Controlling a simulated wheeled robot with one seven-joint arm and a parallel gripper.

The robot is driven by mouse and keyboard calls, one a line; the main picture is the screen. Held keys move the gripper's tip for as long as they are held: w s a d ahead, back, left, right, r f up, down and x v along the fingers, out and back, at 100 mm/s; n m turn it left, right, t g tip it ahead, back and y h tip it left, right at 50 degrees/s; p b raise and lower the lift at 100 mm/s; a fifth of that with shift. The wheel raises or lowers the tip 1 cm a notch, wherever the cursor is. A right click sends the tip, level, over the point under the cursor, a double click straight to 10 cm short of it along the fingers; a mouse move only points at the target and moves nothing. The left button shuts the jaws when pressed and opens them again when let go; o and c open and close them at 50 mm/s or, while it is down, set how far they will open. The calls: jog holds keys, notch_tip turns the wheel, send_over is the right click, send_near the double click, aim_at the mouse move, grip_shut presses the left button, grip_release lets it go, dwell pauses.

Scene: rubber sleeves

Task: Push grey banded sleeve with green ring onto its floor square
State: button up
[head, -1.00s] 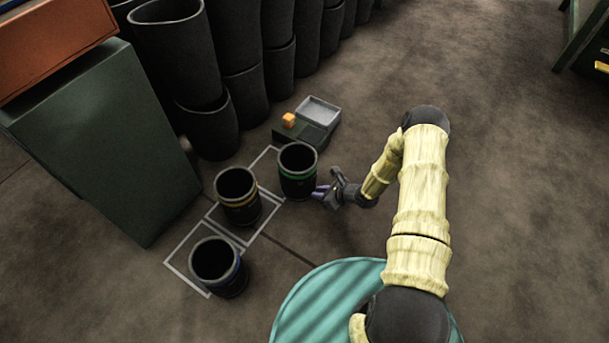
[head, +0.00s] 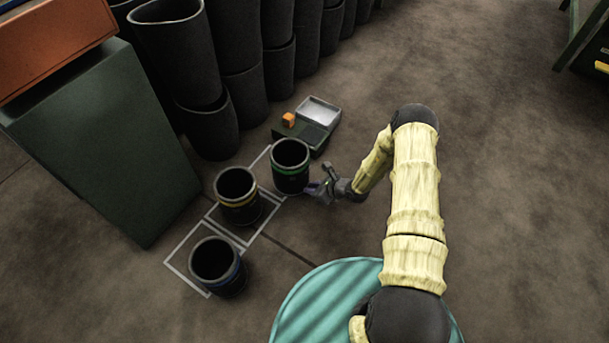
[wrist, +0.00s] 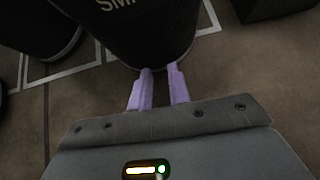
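The dark sleeve with the green ring (head: 291,178) stands upright at the far end of the row of white-outlined floor squares. It overlaps its floor square (head: 262,156), whose outline shows to its left and below; its base hides the rest. My gripper (head: 314,189) is low at the sleeve's right side. In the wrist view, the two purple fingertips (wrist: 160,70) reach the foot of the sleeve (wrist: 150,40), which bears pale lettering. Contact looks likely but is hard to confirm. The fingers are a little apart, with nothing between them.
A yellow-ringed sleeve (head: 238,205) stands on the middle square, and a blue-ringed sleeve (head: 222,275) at the near square's right side. A green box with a grey tray and orange block (head: 288,119) lies just behind. Tall dark sleeves (head: 212,130) line the back. Floor at right is clear.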

aim_at(307, 181)
jog(key=shift+w+a+b, duration=0.2)
jog(key=shift+w+a, duration=1)
jog(key=shift+a, duration=0.3)
jog(key=shift+w+a+b, duration=0.2)
jog(key=shift+w+a, duration=0.95)
jog(key=shift+a, duration=0.3)
jog(key=p+v, duration=0.2)
jog(key=p, duration=0.1)
jog(key=shift+s+d, duration=0.25)
jog(key=shift+d, duration=0.15)
jog(key=shift+s+d+r+p, duration=0.4)
jog(key=shift+s+d+p, duration=0.25)
jog(key=shift+d+p, duration=0.2)
jog(key=shift+s+d+r+p, duration=0.4)
jog(key=shift+s+d+p, duration=0.25)
jog(key=shift+p, duration=0.3)
jog(key=shift+s+d, duration=0.2)
jog(key=shift+d, duration=0.1)
